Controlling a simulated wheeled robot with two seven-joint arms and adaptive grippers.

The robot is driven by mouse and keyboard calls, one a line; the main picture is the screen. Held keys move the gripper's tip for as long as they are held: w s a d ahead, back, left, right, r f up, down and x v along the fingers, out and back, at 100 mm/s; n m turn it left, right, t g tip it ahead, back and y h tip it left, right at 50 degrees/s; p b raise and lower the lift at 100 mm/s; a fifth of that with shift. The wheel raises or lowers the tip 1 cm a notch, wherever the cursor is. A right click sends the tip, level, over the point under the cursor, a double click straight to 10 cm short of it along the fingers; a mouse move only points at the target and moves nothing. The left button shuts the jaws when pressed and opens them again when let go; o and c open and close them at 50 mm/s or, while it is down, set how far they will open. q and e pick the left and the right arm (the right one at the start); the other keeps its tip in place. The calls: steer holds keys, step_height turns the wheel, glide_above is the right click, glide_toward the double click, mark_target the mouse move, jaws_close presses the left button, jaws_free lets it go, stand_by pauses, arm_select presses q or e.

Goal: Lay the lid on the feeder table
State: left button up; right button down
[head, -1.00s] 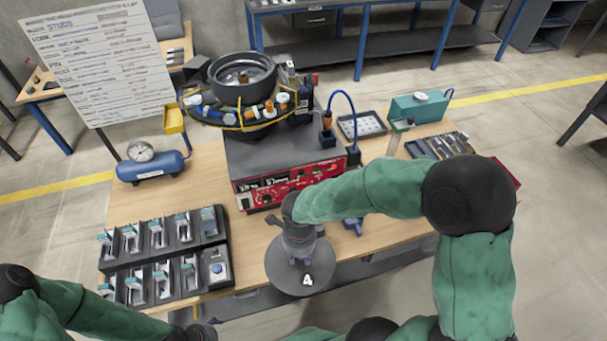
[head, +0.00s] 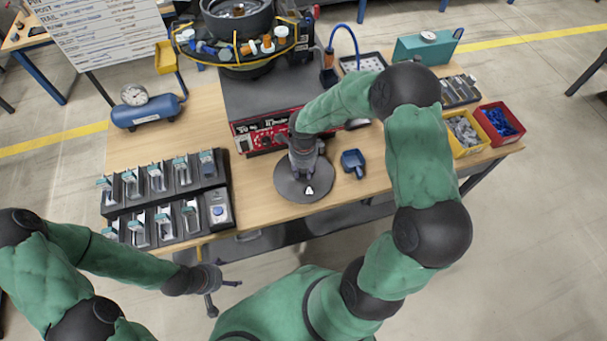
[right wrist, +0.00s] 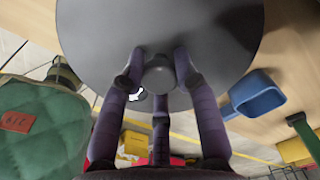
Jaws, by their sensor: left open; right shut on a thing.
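The lid (head: 290,190) is a flat dark grey disc with a small white mark. It lies level at the front middle of the wooden feeder table (head: 258,192). My right gripper (head: 307,170) is above it, shut on its round central knob (right wrist: 159,76). In the right wrist view the fingers close around the knob, and the lid (right wrist: 105,35) fills the upper middle. A dark shadow shows beside its rim; I cannot tell whether the lid touches the tabletop. My left gripper (head: 226,297) is open and empty, in front of the table edge.
A blue scoop (head: 353,162) lies close right of the lid. The red-fronted feeder unit (head: 262,132) with its bowl (head: 238,22) stands behind. A black rack (head: 165,200) is to the left. Yellow (head: 467,150) and red (head: 500,138) bins stand at the right end.

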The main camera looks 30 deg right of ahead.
mark_target(303, 174)
steer(key=shift+w+d+f, duration=0.15)
steer(key=shift+w+f, duration=0.05)
steer(key=shift+f, duration=0.15)
steer(key=shift+w+f+b, duration=0.1)
steer(key=shift+f+b, duration=0.35)
steer(key=shift+f, duration=1.1)
steer(key=shift+f, duration=0.15)
steer(key=c, duration=0.9)
jaws_free()
steer(key=shift+r, duration=0.2)
step_height(303, 174, up, 12)
steer(key=shift+f+p, duration=0.1)
steer(key=shift+p, duration=1.15)
